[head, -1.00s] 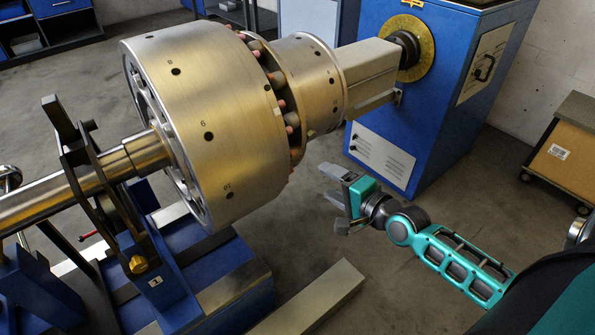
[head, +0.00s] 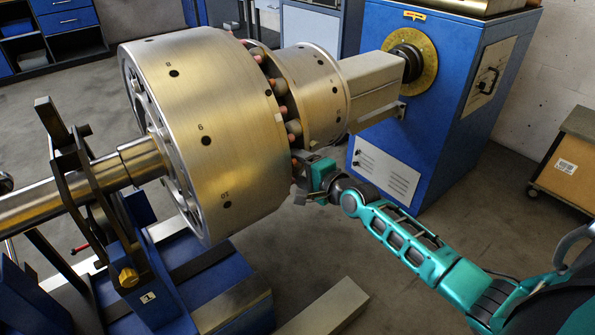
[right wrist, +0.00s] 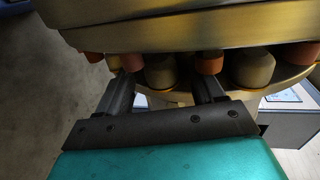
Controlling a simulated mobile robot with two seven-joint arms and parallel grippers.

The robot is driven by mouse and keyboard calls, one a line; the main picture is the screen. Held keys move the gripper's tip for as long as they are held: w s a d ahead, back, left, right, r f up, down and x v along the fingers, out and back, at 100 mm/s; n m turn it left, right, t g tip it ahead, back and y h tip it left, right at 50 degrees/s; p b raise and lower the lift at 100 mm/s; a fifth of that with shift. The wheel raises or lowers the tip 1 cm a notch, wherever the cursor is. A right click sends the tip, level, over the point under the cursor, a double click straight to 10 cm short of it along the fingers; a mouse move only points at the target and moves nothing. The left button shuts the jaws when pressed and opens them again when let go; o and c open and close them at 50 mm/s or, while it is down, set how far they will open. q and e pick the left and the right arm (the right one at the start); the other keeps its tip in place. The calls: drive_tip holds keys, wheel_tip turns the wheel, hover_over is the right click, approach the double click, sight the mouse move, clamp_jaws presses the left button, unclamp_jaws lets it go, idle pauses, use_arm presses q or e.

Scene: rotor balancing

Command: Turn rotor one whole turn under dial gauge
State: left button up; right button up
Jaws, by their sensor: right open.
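The rotor (head: 215,120) is a large brass-coloured drum with numbered holes, lying level on its shaft (head: 90,185). A ring of grey and reddish pins (head: 292,128) sits between the drum and a smaller hub (head: 312,85). My right gripper (head: 300,172) is at the lower edge of this ring, its fingertips partly hidden by the drum. In the right wrist view, my open fingers (right wrist: 167,82) point up at the pins, with a grey rounded pin (right wrist: 160,72) between them. I cannot tell whether they touch. I cannot make out a dial gauge. My left gripper is out of view.
A blue drive cabinet (head: 440,130) with a yellow graduated disc (head: 428,70) stands behind the rotor. A dark support (head: 100,215) on a blue base carries the shaft at left. A grey beam (head: 325,308) lies below. Floor is clear right of it; a cart (head: 570,155) stands far right.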

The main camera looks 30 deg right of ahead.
drive_tip(key=shift+w+f, duration=0.1)
drive_tip(key=shift+w, duration=0.3)
clamp_jaws()
idle(0.4)
